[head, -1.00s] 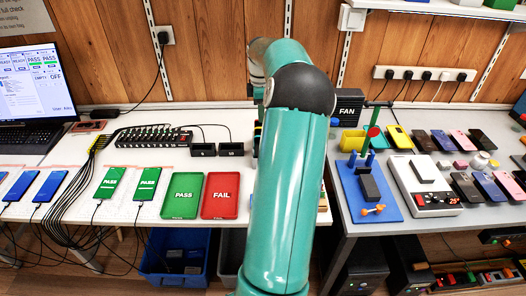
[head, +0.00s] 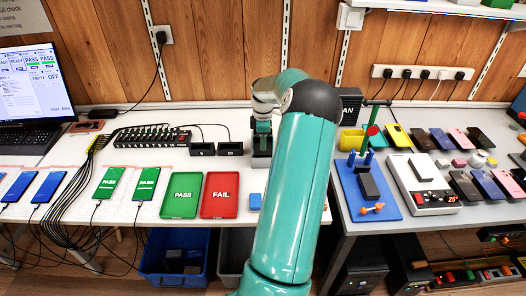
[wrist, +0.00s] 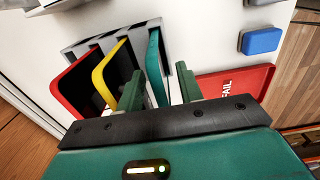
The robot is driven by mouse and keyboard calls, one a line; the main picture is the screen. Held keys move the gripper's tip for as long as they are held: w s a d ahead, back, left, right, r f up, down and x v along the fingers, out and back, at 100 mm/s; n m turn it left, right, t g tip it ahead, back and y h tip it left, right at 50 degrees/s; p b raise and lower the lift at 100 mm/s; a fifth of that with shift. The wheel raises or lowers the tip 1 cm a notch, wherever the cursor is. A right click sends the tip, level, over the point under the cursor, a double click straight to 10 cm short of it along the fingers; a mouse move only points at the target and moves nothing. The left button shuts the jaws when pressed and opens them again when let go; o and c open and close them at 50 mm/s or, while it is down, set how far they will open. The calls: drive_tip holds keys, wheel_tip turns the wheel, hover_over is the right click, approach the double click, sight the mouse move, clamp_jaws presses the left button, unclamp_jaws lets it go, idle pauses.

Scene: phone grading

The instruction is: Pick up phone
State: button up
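In the wrist view, a striped rack (wrist: 84,42) holds phones standing on edge: a red-cased one (wrist: 62,88), a yellow-cased one (wrist: 101,84) and a teal-cased one (wrist: 154,62). My gripper (wrist: 160,86) is open. Its two fingers stand on either side of the teal phone, with a gap to the right finger; I cannot tell whether the left one touches it. In the head view, my gripper (head: 262,128) points down at the back of the left table, and my arm hides part of that area.
A green PASS tray (head: 182,195) and a red FAIL tray (head: 221,195) lie at the front, beside a small blue block (head: 255,201). Cabled phones (head: 146,184) lie to the left. The right table holds a scale-like device (head: 432,190) and several phones.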

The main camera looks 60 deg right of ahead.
drive_tip(key=shift+f, duration=0.3)
clamp_jaws()
